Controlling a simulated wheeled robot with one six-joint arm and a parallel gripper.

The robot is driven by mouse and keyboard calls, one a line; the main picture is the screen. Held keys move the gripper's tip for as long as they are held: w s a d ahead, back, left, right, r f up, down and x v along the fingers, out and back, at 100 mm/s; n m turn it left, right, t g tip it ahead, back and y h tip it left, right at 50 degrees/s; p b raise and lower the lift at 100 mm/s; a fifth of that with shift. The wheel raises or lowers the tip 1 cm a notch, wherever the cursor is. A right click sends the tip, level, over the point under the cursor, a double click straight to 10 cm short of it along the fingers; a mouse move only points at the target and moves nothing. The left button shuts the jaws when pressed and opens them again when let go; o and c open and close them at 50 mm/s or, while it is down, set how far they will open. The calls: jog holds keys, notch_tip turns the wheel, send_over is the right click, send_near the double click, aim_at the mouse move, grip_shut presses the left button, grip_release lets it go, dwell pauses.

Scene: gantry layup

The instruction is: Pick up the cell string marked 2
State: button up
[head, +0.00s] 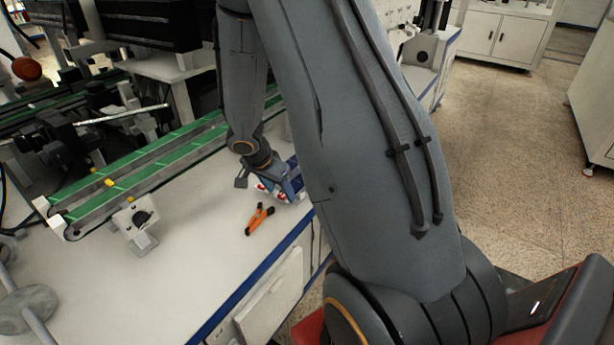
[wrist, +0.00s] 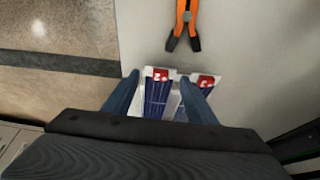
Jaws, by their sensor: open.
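Two dark blue cell strings with red-and-white end labels lie side by side in the wrist view. One string (wrist: 158,95) lies between the fingers of my gripper (wrist: 158,79); the other (wrist: 207,82) lies just to the right, partly behind the right finger. The label digits are too blurred to tell which is marked 2. My gripper is open, its blue fingers on either side of the first string, with no clear contact. The strings' near ends are hidden by my gripper body. In the head view the labels (head: 262,187) show small below my wrist.
Orange-handled pliers (wrist: 186,20) lie on the white table (head: 185,265) just beyond the strings; they also show in the head view (head: 259,219). A green conveyor (head: 150,170) runs along the table's back. The table's blue front edge is close by.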

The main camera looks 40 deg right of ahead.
jog(key=shift+w+d+f, duration=0.1)
jog(key=shift+d+f, duration=0.05)
jog(key=shift+f, duration=0.35)
jog(key=c, duration=0.9)
